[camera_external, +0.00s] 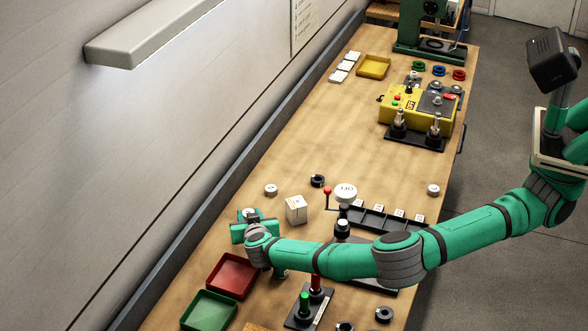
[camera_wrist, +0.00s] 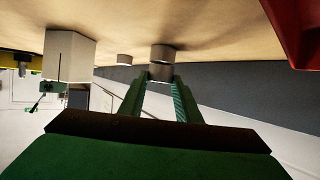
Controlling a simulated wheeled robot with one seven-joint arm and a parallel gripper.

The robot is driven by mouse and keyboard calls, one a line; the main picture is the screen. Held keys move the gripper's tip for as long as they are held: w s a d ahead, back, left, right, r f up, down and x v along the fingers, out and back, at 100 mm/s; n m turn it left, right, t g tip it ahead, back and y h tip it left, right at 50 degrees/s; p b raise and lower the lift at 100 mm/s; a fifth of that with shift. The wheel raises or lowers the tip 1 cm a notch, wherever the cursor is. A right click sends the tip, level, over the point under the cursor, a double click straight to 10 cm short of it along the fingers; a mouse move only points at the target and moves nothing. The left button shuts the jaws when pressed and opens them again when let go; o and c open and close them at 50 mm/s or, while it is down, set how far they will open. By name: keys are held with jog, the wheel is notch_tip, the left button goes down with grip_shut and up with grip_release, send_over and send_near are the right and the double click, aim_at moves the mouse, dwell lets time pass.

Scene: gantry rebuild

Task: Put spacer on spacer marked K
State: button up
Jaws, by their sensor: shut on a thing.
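My gripper (camera_external: 249,222) is low over the table's left side, past the red tray. In the wrist view, which shows the table at the top, its fingers (camera_wrist: 160,82) are shut on a grey spacer (camera_wrist: 160,73). A second spacer (camera_wrist: 163,52) stands on the table right by the held one and lines up closely with it. I cannot tell whether the two touch. Another spacer (camera_external: 271,190) stands farther along the table and also shows in the wrist view (camera_wrist: 124,60). One more pale spacer (camera_external: 433,190) stands near the right edge. No letter K is readable.
A white block (camera_external: 296,210) stands to the right of my gripper. A red tray (camera_external: 232,276) and a green tray (camera_external: 209,311) lie nearer the camera. A black rack (camera_external: 375,218) and a red-knobbed lever (camera_external: 328,192) are to the right. A wall runs along the left.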

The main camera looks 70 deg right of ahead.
jog(key=shift+f, duration=0.1)
jog(key=o, duration=1.1)
jog(key=v, duration=0.3)
jog(key=shift+s+a+r, duration=0.1)
jog(key=shift+a+r, duration=0.05)
jog(key=shift+r, duration=0.15)
notch_tip(320, 180, up, 7)
jog(key=shift+f, duration=0.15)
